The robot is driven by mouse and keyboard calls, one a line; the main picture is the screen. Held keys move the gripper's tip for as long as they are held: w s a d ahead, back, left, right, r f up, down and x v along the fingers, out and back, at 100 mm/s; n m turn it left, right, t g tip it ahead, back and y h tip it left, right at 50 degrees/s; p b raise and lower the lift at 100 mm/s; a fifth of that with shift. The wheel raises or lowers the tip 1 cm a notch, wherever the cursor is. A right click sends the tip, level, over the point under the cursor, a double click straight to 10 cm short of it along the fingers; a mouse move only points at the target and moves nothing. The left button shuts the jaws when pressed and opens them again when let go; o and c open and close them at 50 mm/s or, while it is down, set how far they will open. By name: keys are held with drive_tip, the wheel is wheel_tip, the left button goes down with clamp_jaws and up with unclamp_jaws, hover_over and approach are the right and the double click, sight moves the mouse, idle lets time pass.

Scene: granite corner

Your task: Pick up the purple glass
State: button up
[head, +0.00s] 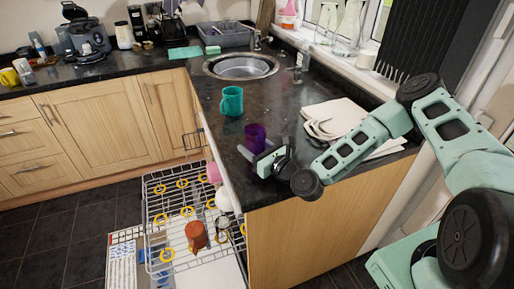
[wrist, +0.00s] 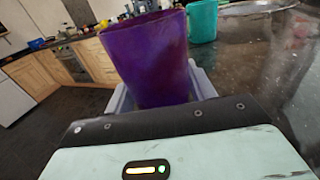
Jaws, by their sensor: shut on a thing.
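The purple glass (head: 255,138) is at the counter's front left edge in the head view, its lower part hidden by my gripper (head: 256,156). In the wrist view the purple glass (wrist: 148,58) stands large between my gripper's fingers (wrist: 160,92), tilted a little. The gripper is shut on it. I cannot tell whether the glass's base touches the counter.
A teal mug (head: 232,101) stands behind the glass, apart from it. A sink (head: 240,67) lies farther back. White boards (head: 335,118) lie at right. An open dishwasher rack (head: 160,205) with dishes is below left. Dark counter (head: 285,105) is free beside the glass.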

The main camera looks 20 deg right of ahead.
wheel_tip(320, 180, up, 9)
drive_tip(key=b, duration=0.2)
drive_tip(key=w+d+f+m+t+h+b, duration=0.1)
drive_tip(key=d+m+h, duration=0.5)
drive_tip(key=d+m, duration=0.6)
drive_tip(key=w+m, duration=0.1)
drive_tip(key=m, duration=0.3)
drive_tip(key=shift+w+d+f, duration=0.15)
drive_tip(key=shift+w+d, duration=0.05)
drive_tip(key=shift+d, duration=0.2)
